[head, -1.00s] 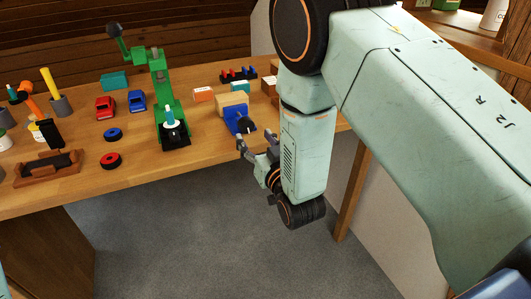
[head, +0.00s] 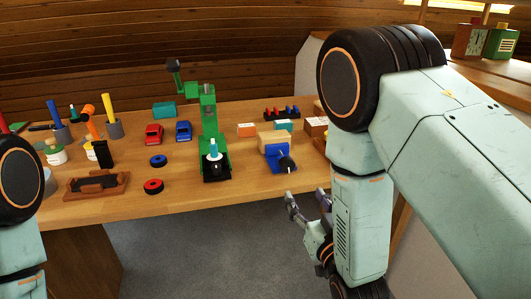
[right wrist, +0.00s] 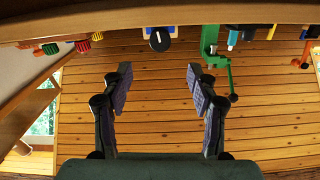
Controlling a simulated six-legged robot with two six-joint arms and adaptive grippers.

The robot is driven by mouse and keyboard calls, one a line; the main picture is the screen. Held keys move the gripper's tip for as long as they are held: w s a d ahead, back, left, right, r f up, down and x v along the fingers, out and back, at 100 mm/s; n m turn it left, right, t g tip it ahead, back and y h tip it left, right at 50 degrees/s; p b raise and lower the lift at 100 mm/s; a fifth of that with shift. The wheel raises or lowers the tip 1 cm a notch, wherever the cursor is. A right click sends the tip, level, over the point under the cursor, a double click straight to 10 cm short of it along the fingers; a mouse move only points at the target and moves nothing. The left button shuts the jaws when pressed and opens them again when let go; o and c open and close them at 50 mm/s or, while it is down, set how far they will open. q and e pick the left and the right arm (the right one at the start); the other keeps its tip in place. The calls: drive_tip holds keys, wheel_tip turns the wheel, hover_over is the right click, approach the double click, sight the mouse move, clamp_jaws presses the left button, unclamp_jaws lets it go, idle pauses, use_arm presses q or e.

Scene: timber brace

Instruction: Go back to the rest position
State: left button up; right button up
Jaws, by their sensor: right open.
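My right gripper (head: 308,204) is open and empty in the head view. It is in front of the workbench's (head: 240,194) front edge, apart from the things on it. In the right wrist view its two fingers (right wrist: 160,95) stand wide apart with nothing between them. Part of my left arm shows at the left edge of the head view, but its gripper is out of the picture.
On the bench stand a green drill-press-like stand (head: 212,130), a blue vise (head: 279,159) holding a wooden block (head: 275,141), toy cars (head: 154,134), two wheels (head: 153,187) and a brown tool holder (head: 97,186). Grey floor (head: 200,255) in front is clear.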

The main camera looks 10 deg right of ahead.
drive_tip(key=s+d+f+g, duration=0.2)
drive_tip(key=s+f+g, duration=0.65)
drive_tip(key=f, duration=0.65)
drive_tip(key=s+f+g+p, duration=0.1)
drive_tip(key=s+f+g, duration=0.2)
drive_tip(key=s, duration=0.9)
drive_tip(key=s+d+f+g+p, duration=0.1)
drive_tip(key=s+f+g, duration=0.3)
drive_tip(key=s, duration=0.9)
drive_tip(key=shift+g+p, duration=0.4)
drive_tip(key=shift+g, duration=0.85)
